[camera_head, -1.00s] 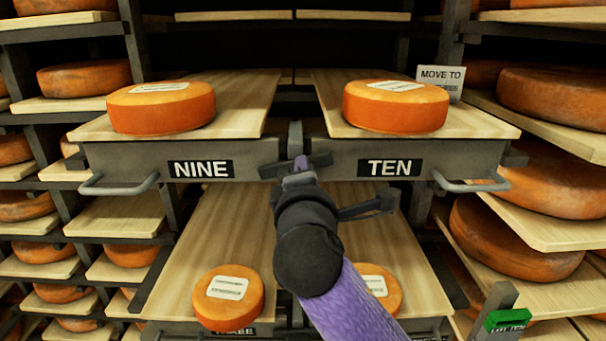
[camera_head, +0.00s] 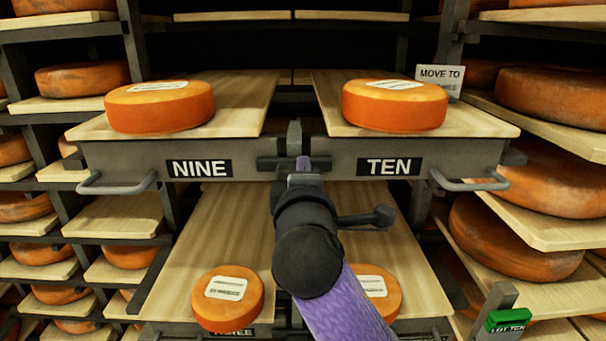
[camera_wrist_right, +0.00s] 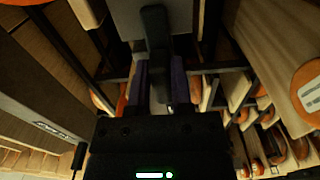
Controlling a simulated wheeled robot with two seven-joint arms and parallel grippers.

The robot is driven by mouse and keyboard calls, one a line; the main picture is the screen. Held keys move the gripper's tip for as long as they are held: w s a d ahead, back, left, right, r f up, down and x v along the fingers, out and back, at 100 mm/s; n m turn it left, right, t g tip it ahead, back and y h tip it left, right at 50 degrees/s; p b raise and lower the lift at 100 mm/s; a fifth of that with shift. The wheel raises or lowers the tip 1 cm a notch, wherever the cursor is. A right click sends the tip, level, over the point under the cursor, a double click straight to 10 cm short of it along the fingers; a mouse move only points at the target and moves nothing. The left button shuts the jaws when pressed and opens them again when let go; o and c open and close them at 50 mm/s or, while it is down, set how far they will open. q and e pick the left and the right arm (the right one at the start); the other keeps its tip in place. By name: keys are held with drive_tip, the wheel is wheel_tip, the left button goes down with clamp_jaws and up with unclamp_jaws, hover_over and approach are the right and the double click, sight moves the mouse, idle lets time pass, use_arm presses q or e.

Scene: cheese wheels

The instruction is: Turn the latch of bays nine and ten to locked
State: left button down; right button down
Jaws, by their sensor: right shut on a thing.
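The latch (camera_head: 268,163) is a dark grey bar in the gap between the drawer fronts of bay nine (camera_head: 125,160) and bay ten (camera_head: 345,158). It lies about level and spans the inner ends of both fronts. My right gripper (camera_head: 303,168) comes from below and is shut on the middle of the latch, partly hiding it. In the right wrist view the dark bar (camera_wrist_right: 155,45) runs between the two purple fingers. My left gripper is not in view.
Orange cheese wheels sit on the boards of bay nine (camera_head: 160,107) and bay ten (camera_head: 395,107). Pull handles (camera_head: 118,187) (camera_head: 470,184) stick out from both fronts. A "MOVE TO" sign (camera_head: 440,76) stands at the back right. Loaded racks flank both sides.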

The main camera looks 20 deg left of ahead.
drive_tip(key=c, duration=0.5)
unclamp_jaws()
drive_tip(key=b+v, duration=0.3)
drive_tip(key=v, duration=0.7)
